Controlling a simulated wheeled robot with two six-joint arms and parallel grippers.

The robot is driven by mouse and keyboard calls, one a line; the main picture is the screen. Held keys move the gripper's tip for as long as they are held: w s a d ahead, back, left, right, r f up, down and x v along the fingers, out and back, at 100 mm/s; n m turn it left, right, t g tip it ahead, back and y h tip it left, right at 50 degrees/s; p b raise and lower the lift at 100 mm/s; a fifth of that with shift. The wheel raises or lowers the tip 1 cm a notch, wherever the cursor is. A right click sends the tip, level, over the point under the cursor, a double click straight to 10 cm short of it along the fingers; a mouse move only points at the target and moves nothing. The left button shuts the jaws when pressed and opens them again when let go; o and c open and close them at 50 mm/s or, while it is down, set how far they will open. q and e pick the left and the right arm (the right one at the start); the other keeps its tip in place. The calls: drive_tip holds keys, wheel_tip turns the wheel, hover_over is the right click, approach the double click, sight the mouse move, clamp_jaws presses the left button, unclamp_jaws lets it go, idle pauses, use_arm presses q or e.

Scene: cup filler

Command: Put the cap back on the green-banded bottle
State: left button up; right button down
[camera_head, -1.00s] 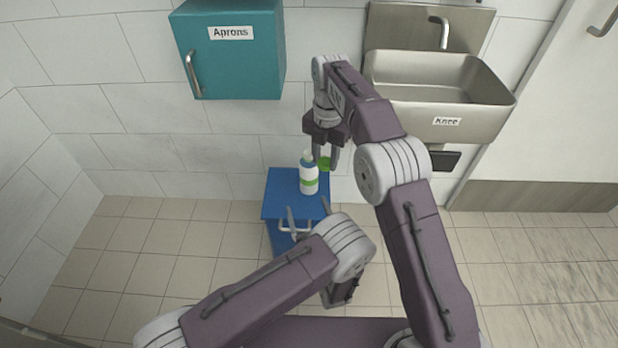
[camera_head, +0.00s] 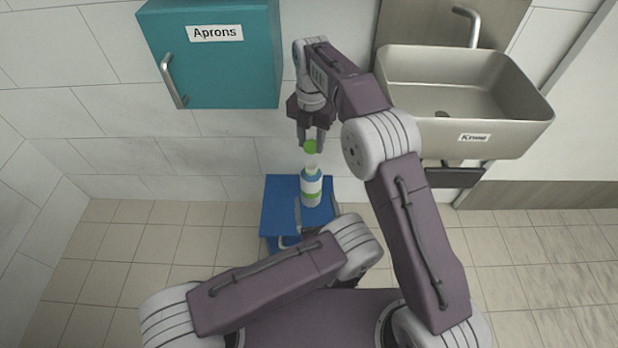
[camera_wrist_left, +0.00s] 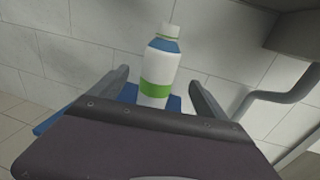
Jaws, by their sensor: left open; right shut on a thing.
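The green-banded bottle (camera_head: 311,188) stands upright on a blue stand, white with a blue shoulder and a green band. It also shows in the left wrist view (camera_wrist_left: 159,68), with a bare white neck.
The blue stand (camera_head: 279,205) has a bare top left of the bottle. A teal aprons cabinet (camera_head: 222,70) hangs on the wall at left. A steel sink (camera_head: 460,135) is on the wall at right, close to my right arm.

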sight(310, 173)
use_arm(q)
drive_tip(key=shift+s+r, duration=0.15)
drive_tip(key=shift+s, duration=0.1)
use_arm(e)
drive_tip(key=shift+s+r, duration=0.2)
drive_tip(key=shift+s, duration=0.15)
use_arm(q)
drive_tip(key=shift+w, duration=0.35)
use_arm(e)
drive_tip(key=shift+w, duration=0.1)
use_arm(q)
drive_tip(key=w, duration=0.3)
drive_tip(key=w+a, duration=0.1)
drive_tip(key=w, duration=0.7)
drive_tip(key=shift+w+a, duration=0.15)
drive_tip(key=shift+a, duration=0.25)
clamp_jaws()
use_arm(e)
drive_tip(key=shift+f, duration=2.55)
